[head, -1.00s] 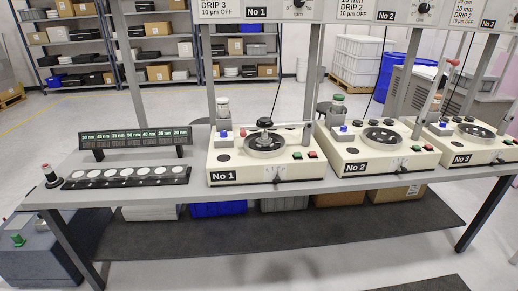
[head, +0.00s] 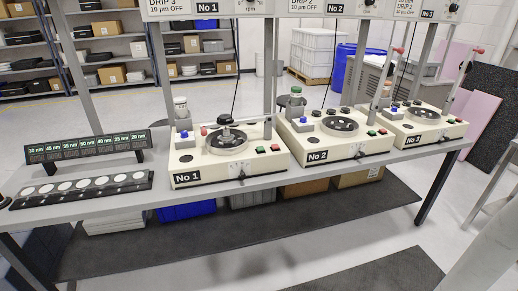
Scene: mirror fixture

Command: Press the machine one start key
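Machine one (head: 213,178) is a cream box labelled No 1 on the grey bench, in the middle of the head view. On its right front top sit a green key (head: 261,150) and a red key (head: 275,147) side by side. I cannot read any marking on them, so I cannot tell which is the start key. A dark round plate (head: 228,143) with a black-knobbed part on it fills the middle of the machine's top. My gripper is not in view.
Machines No 2 (head: 340,151) and No 3 (head: 428,138) stand to the right on the same bench. A sample rack (head: 82,188) and a display strip (head: 85,147) are at the left. Posts rise behind the machines. A dark mat (head: 250,245) covers floor under the bench.

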